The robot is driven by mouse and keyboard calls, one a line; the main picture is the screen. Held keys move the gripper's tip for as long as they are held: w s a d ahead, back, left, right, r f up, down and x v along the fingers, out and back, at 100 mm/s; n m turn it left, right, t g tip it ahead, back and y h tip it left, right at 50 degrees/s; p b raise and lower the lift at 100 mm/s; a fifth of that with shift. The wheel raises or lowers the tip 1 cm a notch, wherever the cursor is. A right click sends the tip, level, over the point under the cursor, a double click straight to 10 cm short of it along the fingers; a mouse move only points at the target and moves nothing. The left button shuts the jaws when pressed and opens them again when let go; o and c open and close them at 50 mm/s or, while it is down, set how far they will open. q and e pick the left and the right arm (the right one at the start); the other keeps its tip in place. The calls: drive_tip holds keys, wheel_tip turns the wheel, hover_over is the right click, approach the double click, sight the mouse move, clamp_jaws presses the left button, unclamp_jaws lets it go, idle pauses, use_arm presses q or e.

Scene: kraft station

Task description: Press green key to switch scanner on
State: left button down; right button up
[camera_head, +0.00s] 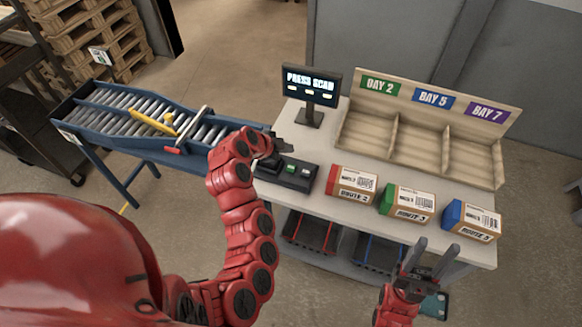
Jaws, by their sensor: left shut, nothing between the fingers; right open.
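The green key (291,168) is on a dark key panel (299,180) on the white table, with a pale key beside it to the right. A display (310,85) behind it reads "PRESS SCAN". My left gripper (287,146) is shut and empty, just above and behind the panel; I cannot tell whether it touches anything. The left part of the panel is partly hidden by my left arm. My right gripper (437,249) is open and empty at the table's front edge, in front of the boxes.
Red (350,184), green (406,203) and blue (470,220) route boxes stand along the table front. A wooden three-bay sorter (420,147) stands behind them. A roller conveyor (112,128) adjoins at the left. Crates are under the table.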

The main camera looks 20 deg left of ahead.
sight(288, 169)
use_arm(q)
wheel_tip(288, 169, down, 6)
drive_tip(key=b, duration=0.2)
drive_tip(key=shift+d+r+b, duration=0.1)
drive_tip(key=shift+b, duration=0.25)
drive_tip(key=shift+f+b, duration=0.4)
drive_tip(key=shift+b, duration=0.1)
drive_tip(key=shift+r, duration=0.1)
idle(1.1)
drive_tip(key=shift+f+b, duration=0.45)
drive_tip(key=shift+b, duration=0.4)
drive_tip(key=shift+f+b, duration=0.55)
drive_tip(key=shift+b, duration=0.25)
idle(0.6)
drive_tip(key=shift+r, duration=0.95)
